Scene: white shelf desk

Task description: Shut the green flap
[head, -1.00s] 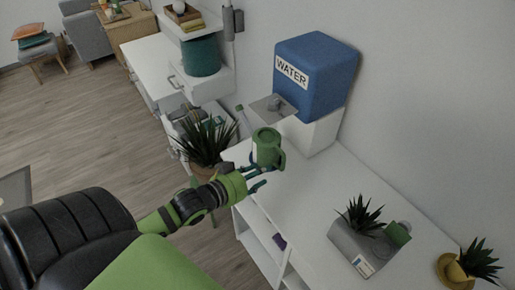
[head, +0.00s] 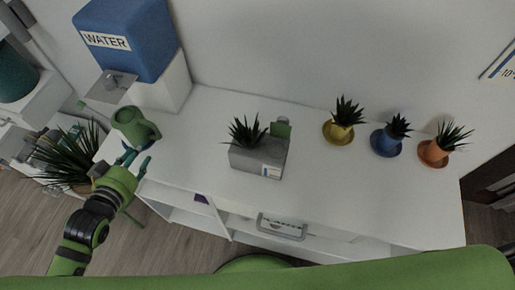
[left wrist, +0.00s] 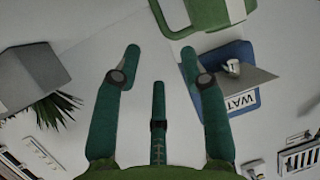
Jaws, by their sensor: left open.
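My left gripper (head: 138,163) is open near the desk's left end, well left of the flap. A green watering can (head: 131,128) stands just beyond its fingertips. In the left wrist view the open fingers (left wrist: 160,60) show nothing between them. The can (left wrist: 205,15) is ahead of them, and the grey box (left wrist: 30,70) is at the left. My right gripper is not in view.
A blue water dispenser (head: 135,35) stands at the back left. Yellow (head: 338,132), blue (head: 387,141) and orange (head: 434,153) plant pots stand at the right. The white desktop (head: 330,190) is clear around the box. A large plant (head: 65,155) is left of the desk.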

